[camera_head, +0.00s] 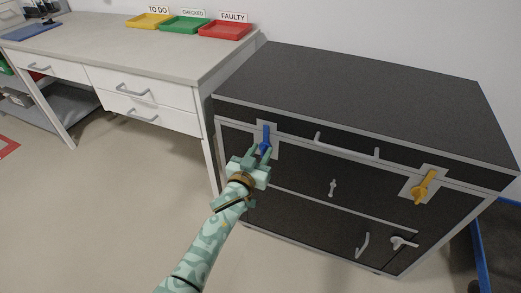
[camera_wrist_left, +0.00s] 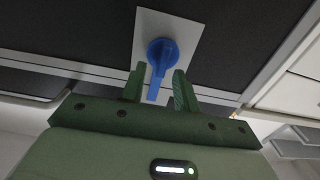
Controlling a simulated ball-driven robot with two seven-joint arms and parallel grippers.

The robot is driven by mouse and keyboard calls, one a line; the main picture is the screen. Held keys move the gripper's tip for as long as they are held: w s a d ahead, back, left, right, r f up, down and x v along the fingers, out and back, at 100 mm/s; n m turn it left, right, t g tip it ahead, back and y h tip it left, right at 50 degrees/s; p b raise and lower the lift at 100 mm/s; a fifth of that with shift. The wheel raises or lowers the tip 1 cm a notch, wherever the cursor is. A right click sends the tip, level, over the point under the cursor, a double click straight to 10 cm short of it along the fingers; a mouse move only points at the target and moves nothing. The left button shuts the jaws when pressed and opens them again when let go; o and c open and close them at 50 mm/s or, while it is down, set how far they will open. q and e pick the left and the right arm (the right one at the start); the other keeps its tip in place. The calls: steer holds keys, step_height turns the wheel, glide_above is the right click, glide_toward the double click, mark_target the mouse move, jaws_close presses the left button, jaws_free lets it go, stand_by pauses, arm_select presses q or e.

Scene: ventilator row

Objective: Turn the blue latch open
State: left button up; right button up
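The blue latch (camera_head: 266,138) is on a pale plate at the upper left of the dark cabinet's front. Its handle hangs down from a round hub. In the left wrist view the blue latch (camera_wrist_left: 159,62) points down, slightly tilted, between the two green fingers. My left gripper (camera_head: 256,153) is open around the handle's lower part, with gaps on both sides. The left gripper's fingers also show in the left wrist view (camera_wrist_left: 156,84). My right gripper is not in view.
A yellow latch (camera_head: 424,186) sits at the cabinet's right. A long grey handle (camera_head: 346,146) runs along the cabinet's (camera_head: 370,85) top front. A white desk (camera_head: 130,45) with drawers stands at left, holding yellow, green and red trays (camera_head: 225,30). Floor in front is clear.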

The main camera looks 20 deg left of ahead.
arm_select(q)
steer(key=shift+c, duration=0.9)
jaws_close()
